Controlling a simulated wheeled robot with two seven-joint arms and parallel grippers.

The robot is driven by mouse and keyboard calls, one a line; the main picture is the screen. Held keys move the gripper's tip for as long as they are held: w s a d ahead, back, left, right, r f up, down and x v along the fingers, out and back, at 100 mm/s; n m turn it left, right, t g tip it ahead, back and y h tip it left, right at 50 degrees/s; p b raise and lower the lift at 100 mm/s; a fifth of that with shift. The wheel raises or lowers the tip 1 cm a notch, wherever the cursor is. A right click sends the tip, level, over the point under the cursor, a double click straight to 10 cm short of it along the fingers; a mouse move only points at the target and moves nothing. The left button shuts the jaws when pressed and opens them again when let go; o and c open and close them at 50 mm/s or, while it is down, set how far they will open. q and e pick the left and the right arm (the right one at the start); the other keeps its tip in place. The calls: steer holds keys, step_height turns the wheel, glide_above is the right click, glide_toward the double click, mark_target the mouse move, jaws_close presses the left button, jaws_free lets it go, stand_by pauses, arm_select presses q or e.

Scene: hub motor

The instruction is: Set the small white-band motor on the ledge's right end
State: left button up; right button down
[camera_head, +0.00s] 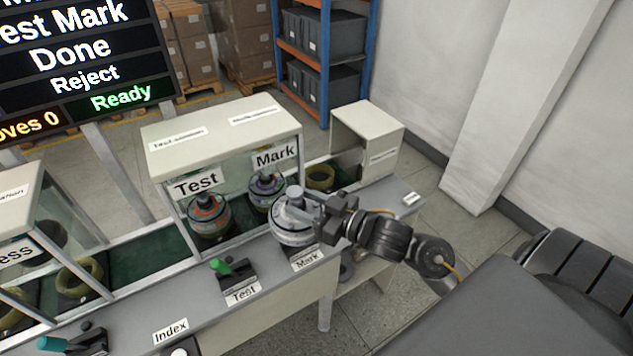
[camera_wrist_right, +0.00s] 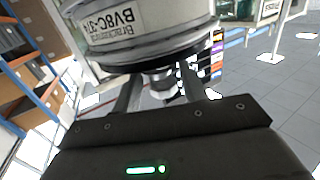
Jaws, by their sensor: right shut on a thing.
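The white-band motor (camera_head: 294,226) is a round grey-white hub with a thin shaft on top. My right gripper (camera_head: 312,203) is shut on its shaft, reaching in from the right. In the head view the motor appears over the grey ledge (camera_head: 385,205), by the front Mark label; I cannot tell whether it touches the ledge. In the right wrist view the motor's white band (camera_wrist_right: 150,18) carries printed text, and the gripper (camera_wrist_right: 163,88) has its fingers around the shaft. The ledge's right end lies beyond my right gripper, with a small white label. My left gripper is not in view.
An orange-band motor (camera_head: 208,216) and a purple-band motor (camera_head: 266,190) stand in the glazed Test and Mark station. A green-handled lever (camera_head: 221,267) stands on the ledge to the left. A cream box (camera_head: 368,130) stands behind the ledge's right end, which looks clear.

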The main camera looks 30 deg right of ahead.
mark_target(303, 238)
steer(key=shift+s+a+f+y+b, duration=0.25)
steer(key=shift+s+a+y+b, duration=0.25)
steer(key=shift+s+a, duration=0.3)
step_height(303, 238, down, 9)
steer(key=b, duration=0.9)
steer(key=shift+w+f, duration=0.1)
steer(key=shift+w, duration=0.05)
steer(key=shift+a, duration=0.1)
